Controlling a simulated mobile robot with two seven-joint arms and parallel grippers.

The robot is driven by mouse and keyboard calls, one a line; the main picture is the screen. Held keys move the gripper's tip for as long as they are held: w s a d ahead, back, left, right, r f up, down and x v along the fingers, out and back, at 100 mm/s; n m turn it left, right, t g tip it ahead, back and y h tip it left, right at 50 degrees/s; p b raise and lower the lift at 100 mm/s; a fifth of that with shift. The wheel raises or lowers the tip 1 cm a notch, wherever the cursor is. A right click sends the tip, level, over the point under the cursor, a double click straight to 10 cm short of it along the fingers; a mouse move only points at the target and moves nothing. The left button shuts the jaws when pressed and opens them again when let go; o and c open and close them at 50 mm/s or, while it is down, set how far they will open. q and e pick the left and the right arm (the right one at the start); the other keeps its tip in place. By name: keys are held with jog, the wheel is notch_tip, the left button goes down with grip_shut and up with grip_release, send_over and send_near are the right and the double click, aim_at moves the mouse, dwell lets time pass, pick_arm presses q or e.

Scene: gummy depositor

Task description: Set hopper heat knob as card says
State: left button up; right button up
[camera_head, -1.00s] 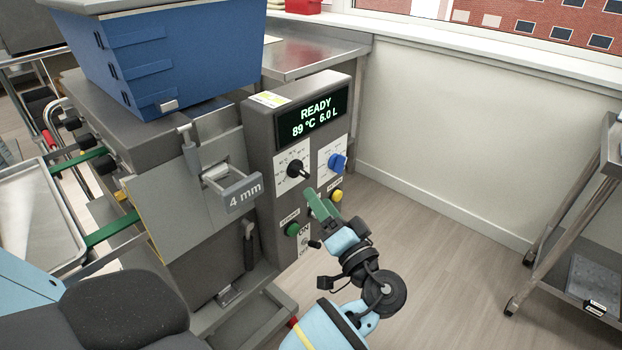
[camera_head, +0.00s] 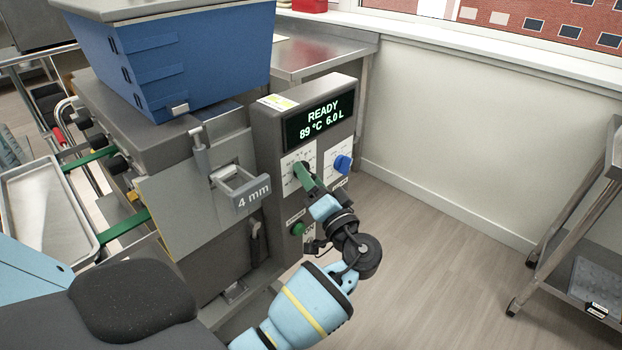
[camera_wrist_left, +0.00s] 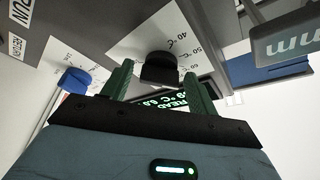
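The black heat knob (camera_wrist_left: 158,68) sits on a white dial plate with °C marks; 40, 50 and 60 are readable in the left wrist view. My left gripper (camera_wrist_left: 160,88) is open, its green fingers apart on either side of the knob's near end; I cannot tell whether they touch it. In the head view my left gripper (camera_head: 303,176) is at the dial and largely hides the knob. The display (camera_head: 319,119) reads READY, 89 °C, 6.0 L. A small white and yellow card (camera_head: 278,102) lies on top of the control box; its text is unreadable. My right gripper is not in view.
A blue knob (camera_head: 343,163) is right of the heat dial and a green button (camera_head: 297,228) is below it. The blue hopper (camera_head: 195,62) and a 4 mm handle (camera_head: 240,187) are to the left. The floor to the right is clear up to a metal cart (camera_head: 577,220).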

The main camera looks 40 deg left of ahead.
pick_arm(q)
jog(key=c, duration=0.8)
